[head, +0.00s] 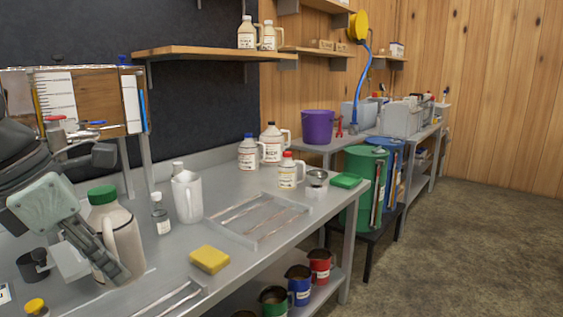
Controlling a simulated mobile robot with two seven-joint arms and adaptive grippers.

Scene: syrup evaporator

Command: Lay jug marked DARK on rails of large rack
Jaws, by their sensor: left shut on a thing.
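My left gripper (112,265) comes in from the left and is shut on a cream jug with a green cap (122,220). The jug is upright at the near left of the metal bench; I cannot tell whether its base touches the bench. Its label does not show, so I cannot read DARK on it. The large rack (248,239), a shallow metal frame with several rails, lies flat on the bench to the right, and its rails look empty. A smaller rack (168,302) shows partly at the bottom edge. My right gripper is not in view.
A yellow sponge (210,259) lies between the two racks. A white pitcher (187,197) and a small bottle (161,217) stand between the held jug and the large rack. Jugs with blue (248,154), black (272,143) and red (288,174) caps stand behind the rack.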

